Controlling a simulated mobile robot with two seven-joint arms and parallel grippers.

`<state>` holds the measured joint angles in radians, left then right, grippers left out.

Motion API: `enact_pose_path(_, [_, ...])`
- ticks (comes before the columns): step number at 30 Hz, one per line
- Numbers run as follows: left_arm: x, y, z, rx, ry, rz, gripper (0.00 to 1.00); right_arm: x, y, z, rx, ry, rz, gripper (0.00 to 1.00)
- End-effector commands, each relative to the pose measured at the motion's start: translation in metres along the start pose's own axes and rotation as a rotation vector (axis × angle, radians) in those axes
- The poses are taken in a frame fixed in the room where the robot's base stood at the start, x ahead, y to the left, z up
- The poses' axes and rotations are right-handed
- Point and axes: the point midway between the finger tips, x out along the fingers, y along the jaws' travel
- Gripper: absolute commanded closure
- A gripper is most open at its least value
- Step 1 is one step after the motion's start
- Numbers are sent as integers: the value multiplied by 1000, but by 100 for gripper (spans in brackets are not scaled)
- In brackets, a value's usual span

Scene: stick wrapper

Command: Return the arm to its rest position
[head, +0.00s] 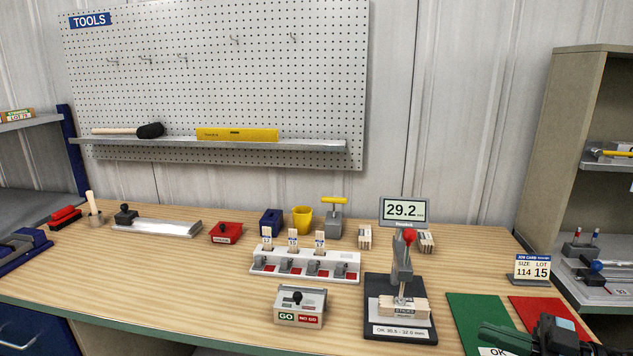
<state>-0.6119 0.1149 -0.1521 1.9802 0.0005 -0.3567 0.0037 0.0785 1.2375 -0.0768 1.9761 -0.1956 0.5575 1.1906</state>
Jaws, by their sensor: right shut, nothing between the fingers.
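My right gripper (506,341) is at the bottom right corner, dark, with its jaws shut and empty. It is in front of the green mat (483,311) and the red mat (545,314), and hides their near parts. My left gripper is not in view. The gauge stand (402,262) with a red knob is left of the right gripper, on a dark base. A bundle of sticks (404,309) lies on that base under the gauge. The display (404,210) above it reads 29.2.
A white rack (305,272) with several upright sticks stands mid-table. A GO/NO GO block (300,307) is in front of it. A job card (532,268) stands at the right, beside a shelf unit (578,150). The wooden table (190,285) is clear at the front left.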

Motion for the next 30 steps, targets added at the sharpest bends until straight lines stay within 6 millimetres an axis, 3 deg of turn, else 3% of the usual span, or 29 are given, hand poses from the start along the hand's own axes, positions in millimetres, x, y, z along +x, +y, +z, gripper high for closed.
enact_pose_path(1, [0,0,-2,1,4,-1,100,-1,-6,23,27,13,66,100])
enact_pose_path(5, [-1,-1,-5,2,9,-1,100,-6,-22,81,67,-9,240,100])
enact_pose_path(10, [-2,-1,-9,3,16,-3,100,-19,-61,159,134,-121,448,100])
enact_pose_path(14, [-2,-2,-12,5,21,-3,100,-32,-108,216,199,-257,571,100])
enact_pose_path(18, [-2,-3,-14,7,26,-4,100,-46,-173,268,281,-440,659,100])
enact_pose_path(24, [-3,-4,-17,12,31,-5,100,-59,-267,312,396,-682,687,100])
enact_pose_path(27, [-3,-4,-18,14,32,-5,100,-62,-299,322,435,-759,678,100])
enact_pose_path(30, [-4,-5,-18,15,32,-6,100,-63,-316,326,454,-801,667,100])
